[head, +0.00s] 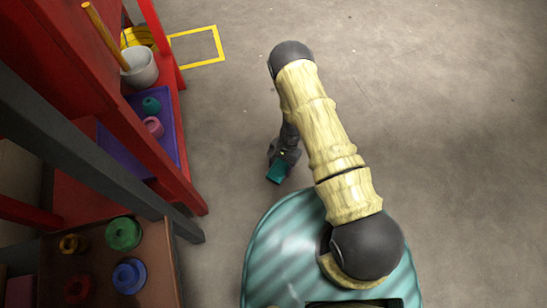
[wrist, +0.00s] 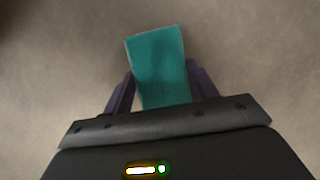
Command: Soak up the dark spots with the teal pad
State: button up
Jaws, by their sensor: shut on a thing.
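My gripper (head: 281,163) is shut on the teal pad (head: 276,174), above the concrete floor left of my base. In the wrist view the teal pad (wrist: 157,60) sticks out past the two dark fingers of my gripper (wrist: 160,85), one on each side of it. The pad looks slightly tilted. I cannot make out clear dark spots in either view; the floor shows only faint specks and mottling. How high the pad is above the floor I cannot tell.
A red rack (head: 186,180) stands at the left, with a purple tray (head: 172,133) and a white bucket (head: 141,68). A brown table (head: 155,240) with several colored rings is at the lower left. A yellow floor outline (head: 217,45) lies beyond. The right floor is open.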

jog(key=shift+w+d, duration=0.1)
jog(key=shift+d, duration=0.4)
jog(key=shift+a+f+b, duration=0.1)
jog(key=shift+f+b, duration=0.05)
jog(key=shift+b, duration=0.15)
jog(key=a, duration=0.2)
jog(key=s+a, duration=0.1)
jog(key=shift+a+r+p, duration=0.15)
jog(key=shift+r+p, duration=0.15)
jog(key=shift+p, duration=0.05)
jog(key=shift+a+r+p, duration=0.25)
jog(key=shift+r+p, duration=0.75)
jog(key=shift+r, duration=0.25)
notch_tip(320, 180, up, 5)
jog(key=p, duration=0.4)
jog(key=shift+r+p, duration=0.2)
jog(key=shift+p, duration=0.15)
